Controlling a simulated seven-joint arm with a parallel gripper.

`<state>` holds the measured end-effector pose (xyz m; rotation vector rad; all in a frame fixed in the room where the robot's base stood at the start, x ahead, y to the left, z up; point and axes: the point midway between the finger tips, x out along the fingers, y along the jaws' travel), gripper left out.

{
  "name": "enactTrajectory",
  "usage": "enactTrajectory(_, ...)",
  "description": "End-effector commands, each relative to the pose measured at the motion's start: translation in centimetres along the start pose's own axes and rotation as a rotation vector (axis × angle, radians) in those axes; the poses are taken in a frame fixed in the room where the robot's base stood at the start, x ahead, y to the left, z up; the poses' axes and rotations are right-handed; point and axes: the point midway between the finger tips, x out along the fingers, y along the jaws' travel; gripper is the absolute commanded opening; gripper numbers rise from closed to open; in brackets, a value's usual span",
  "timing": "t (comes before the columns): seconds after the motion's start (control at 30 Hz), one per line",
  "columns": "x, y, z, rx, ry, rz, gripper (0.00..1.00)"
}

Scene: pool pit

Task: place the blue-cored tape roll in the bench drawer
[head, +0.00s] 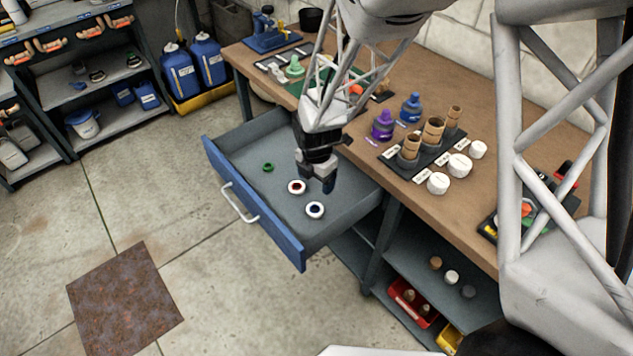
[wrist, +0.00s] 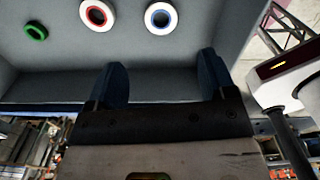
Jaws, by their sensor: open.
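The bench drawer (head: 262,216) is pulled open, with a blue front and a grey inside. The blue-cored tape roll (head: 315,209) is white and lies flat on the drawer floor near the front right corner. It also shows in the wrist view (wrist: 160,17), apart from my fingers. My gripper (head: 318,187) is above the drawer, just behind the roll in the head view. In the wrist view its two dark fingers (wrist: 162,85) are spread with nothing between them.
A white roll with a red-brown core (head: 296,187) and a small green ring (head: 268,168) also lie in the drawer. The workbench (head: 350,150) holds bottles, wooden cylinders and white round pieces beside the drawer. Floor in front is clear except a rusty plate (head: 125,298).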

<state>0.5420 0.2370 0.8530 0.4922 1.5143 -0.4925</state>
Motion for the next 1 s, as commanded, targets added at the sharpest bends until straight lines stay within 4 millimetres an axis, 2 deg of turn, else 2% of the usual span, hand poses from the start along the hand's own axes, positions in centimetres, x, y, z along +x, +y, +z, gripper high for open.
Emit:
enactTrajectory(0.83,-0.1,-0.01,0.02,0.002,0.0,0.0,0.77)
enactTrajectory(1.0,-0.93,-0.49,0.27,0.045,-0.003,0.005,0.77)
